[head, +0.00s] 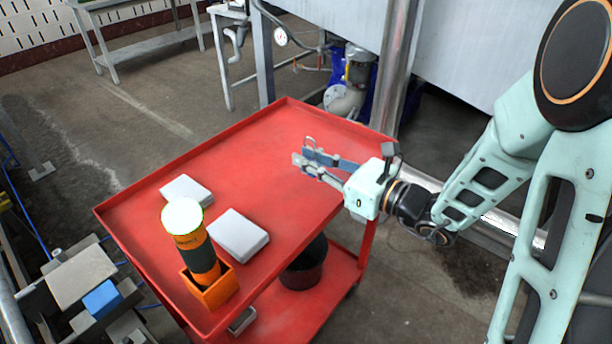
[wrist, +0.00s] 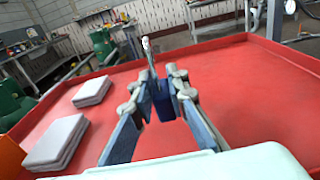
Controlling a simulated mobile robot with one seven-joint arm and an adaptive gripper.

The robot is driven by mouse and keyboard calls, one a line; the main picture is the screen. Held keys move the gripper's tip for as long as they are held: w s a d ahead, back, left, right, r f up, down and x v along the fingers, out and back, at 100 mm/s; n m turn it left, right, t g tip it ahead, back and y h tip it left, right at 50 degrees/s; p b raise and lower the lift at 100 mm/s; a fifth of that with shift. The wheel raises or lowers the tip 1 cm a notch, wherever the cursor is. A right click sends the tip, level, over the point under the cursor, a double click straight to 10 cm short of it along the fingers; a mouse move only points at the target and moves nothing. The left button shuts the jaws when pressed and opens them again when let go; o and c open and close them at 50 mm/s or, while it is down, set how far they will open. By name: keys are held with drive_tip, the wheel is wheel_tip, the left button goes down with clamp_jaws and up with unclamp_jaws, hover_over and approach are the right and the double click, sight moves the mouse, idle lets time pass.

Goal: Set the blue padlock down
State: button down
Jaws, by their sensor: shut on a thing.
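The blue padlock (wrist: 163,103) shows in the wrist view between my gripper's fingers, body low and grey shackle pointing up. My gripper (wrist: 160,88) is shut on it. In the head view my gripper (head: 304,161) reaches in from the right over the far right part of the red cart top (head: 268,150). There the padlock is small and mostly hidden by the fingers; its shackle (head: 310,140) stands just above them. I cannot tell whether the padlock's underside touches the cart top.
On the cart lie two pale grey boxes, one nearer (head: 239,235) and one farther left (head: 188,190). An orange holder (head: 208,289) with an orange and dark cylinder (head: 197,256) stands at the near corner. The cart has a raised rim. Its far middle is bare.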

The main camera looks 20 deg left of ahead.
sight(306, 172)
drive_tip(key=shift+a+f, duration=0.25)
drive_tip(key=shift+f, duration=0.15)
drive_tip(key=shift+w+a+f+b, duration=0.1)
drive_tip(key=shift+f+b, duration=0.85)
drive_tip(key=shift+f, duration=0.6)
drive_tip(key=shift+f, duration=0.2)
drive_tip(key=c, duration=1.9)
unclamp_jaws()
drive_tip(key=shift+r, duration=0.15)
drive_tip(key=shift+d+r, duration=0.1)
drive_tip(key=shift+d, duration=0.1)
drive_tip(key=p+v, duration=0.2)
drive_tip(key=v, duration=0.9)
drive_tip(key=shift+s+d, duration=0.25)
